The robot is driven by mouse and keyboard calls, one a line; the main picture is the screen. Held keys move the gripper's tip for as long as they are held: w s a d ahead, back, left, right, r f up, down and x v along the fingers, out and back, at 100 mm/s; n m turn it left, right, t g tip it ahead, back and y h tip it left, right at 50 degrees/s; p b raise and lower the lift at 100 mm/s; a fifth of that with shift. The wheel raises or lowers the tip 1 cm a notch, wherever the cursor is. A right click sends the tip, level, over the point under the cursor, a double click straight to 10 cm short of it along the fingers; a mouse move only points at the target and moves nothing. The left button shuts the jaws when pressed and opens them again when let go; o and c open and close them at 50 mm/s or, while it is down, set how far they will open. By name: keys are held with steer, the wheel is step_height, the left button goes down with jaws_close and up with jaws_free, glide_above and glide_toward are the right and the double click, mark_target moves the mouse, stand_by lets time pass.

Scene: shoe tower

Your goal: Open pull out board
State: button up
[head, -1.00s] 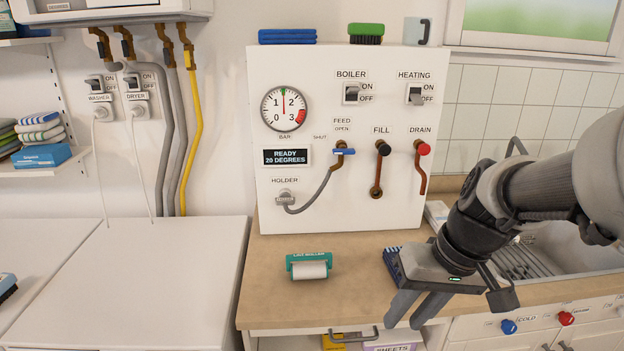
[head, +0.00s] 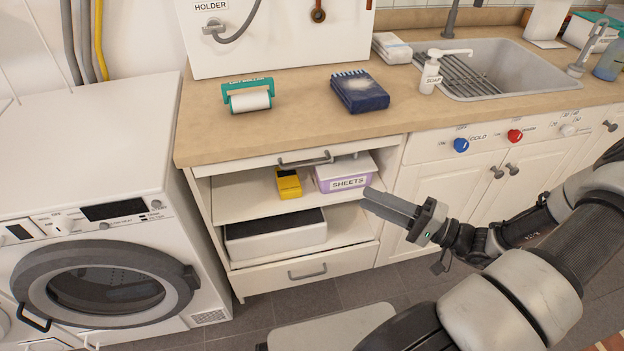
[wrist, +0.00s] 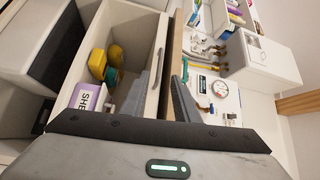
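The pull out board (head: 235,168) is a thin white front directly under the wooden countertop, pushed in, with a grey bar handle (head: 305,160). In the wrist view the board front (wrist: 153,50) runs beside the countertop edge, and its handle (wrist: 155,82) lies ahead, in line with the space between my fingers. My gripper (head: 366,201) is in front of the cabinet, below and right of the handle, apart from it. In the wrist view my gripper (wrist: 167,72) is open and empty, its two fingers spread.
Below the board are open shelves with a yellow box (head: 288,184), a purple "SHEETS" box (head: 343,175) and a lower drawer (head: 305,272). A washing machine (head: 100,250) stands left. A blue cloth packet (head: 360,92) and lint roller (head: 248,98) lie on the countertop (head: 300,115).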

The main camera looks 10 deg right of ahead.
steer(key=w+a+r+t+b, duration=0.1)
steer(key=w+a+b, duration=0.1)
steer(key=w+a, duration=0.9)
steer(key=shift+w+a+r+m, duration=0.2)
steer(key=shift+w+r+m, duration=0.1)
steer(key=shift+w, duration=0.35)
steer(key=shift+c, duration=0.4)
jaws_close()
